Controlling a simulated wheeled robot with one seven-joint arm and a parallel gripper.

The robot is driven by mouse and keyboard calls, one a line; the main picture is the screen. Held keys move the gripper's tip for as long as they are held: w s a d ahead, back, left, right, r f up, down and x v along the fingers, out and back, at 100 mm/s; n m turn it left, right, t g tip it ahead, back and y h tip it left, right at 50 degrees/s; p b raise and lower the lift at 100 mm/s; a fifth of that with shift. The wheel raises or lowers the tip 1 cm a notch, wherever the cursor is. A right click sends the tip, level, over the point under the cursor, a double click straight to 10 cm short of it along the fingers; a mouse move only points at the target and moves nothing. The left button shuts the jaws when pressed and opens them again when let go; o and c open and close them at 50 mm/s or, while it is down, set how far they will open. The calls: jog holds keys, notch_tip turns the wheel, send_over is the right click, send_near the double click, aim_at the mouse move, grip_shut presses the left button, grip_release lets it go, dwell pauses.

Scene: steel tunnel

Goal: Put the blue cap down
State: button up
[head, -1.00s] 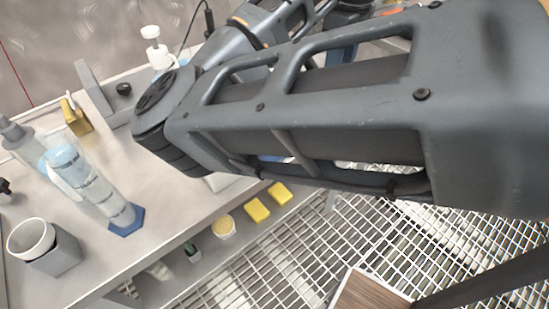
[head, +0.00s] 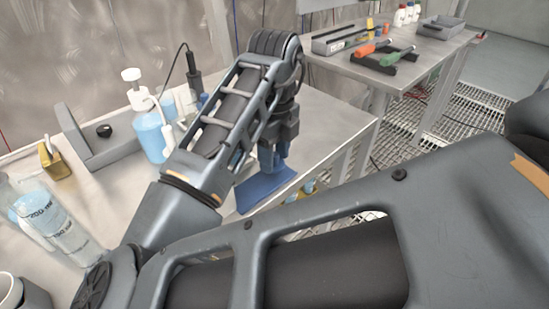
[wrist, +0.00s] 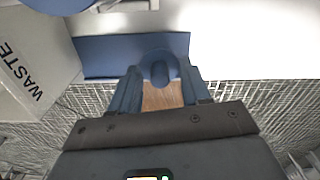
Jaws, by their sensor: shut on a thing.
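My gripper (wrist: 160,85) is shut on the blue cap (wrist: 158,68), which shows as a rounded dark blue shape between the fingertips in the wrist view. A flat blue mat (wrist: 105,55) lies on the bench beyond the cap in that view. In the head view my gripper (head: 272,160) points down over the blue mat (head: 268,193) near the bench's front edge. The cap cannot be told apart from the fingers there. I cannot tell how far above the mat it is.
A pump bottle (head: 150,125) with blue liquid stands behind my arm on the bench. A box marked WASTE (wrist: 30,75) is left in the wrist view. Another bench (head: 430,50) with tools stands behind.

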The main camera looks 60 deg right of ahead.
jog(key=shift+f, duration=0.7)
jog(key=shift+f, duration=0.15)
jog(key=o, duration=1)
notch_tip(320, 180, up, 12)
jog(key=p, duration=0.1)
jog(key=shift+p, duration=0.35)
